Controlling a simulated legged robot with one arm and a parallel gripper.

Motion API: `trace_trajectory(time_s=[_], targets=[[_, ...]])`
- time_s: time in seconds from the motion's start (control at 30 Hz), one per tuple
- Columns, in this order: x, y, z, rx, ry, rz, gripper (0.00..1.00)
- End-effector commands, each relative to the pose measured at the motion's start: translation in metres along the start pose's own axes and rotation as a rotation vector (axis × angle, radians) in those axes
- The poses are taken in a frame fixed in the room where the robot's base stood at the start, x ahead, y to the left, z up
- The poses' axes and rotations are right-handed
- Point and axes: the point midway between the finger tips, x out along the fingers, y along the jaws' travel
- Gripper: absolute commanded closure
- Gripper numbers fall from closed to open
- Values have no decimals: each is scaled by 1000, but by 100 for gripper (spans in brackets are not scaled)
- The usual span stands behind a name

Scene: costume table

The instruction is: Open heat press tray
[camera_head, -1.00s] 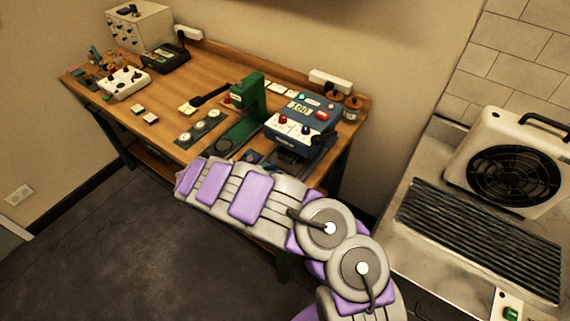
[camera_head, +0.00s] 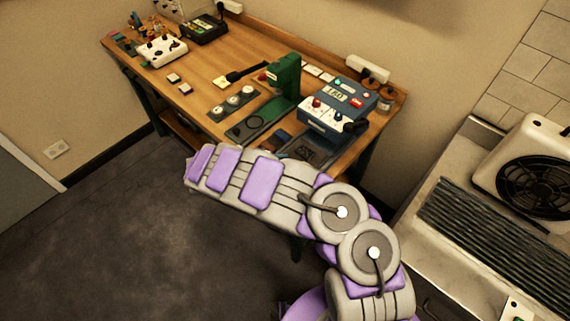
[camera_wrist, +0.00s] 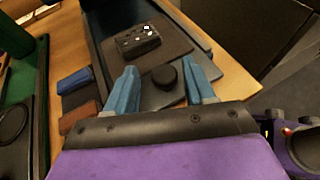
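The blue heat press (camera_head: 338,101) with a lit display stands at the right end of the wooden bench. Its dark tray (camera_head: 303,150) shows low at the front, partly covered by my arm. In the wrist view the tray (camera_wrist: 152,98) is a dark plate with a round black knob (camera_wrist: 165,77). Behind the knob lies a brown pad with a small black block (camera_wrist: 138,42) on it. My gripper (camera_wrist: 162,78) is open, its two blue fingers on either side of the knob, with gaps visible.
A green hand press (camera_head: 286,78) stands left of the heat press, and its green base also edges the left of the wrist view. Small blue and brown pieces (camera_wrist: 75,82) lie left of the tray. A stove-like counter (camera_head: 470,190) is at the right.

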Motion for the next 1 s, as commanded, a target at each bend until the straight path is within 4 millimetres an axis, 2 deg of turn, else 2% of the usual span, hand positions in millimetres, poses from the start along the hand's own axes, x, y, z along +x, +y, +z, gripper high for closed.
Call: trace_trajectory(time_s=[0.23,0.37,0.8,1.0], targets=[[-1,-1,1,1,2,0,46],[-16,0,2,2,3,2,46],[-114,2,-3,-2,4,3,46],[-151,2,-2,-1,2,1,46]])
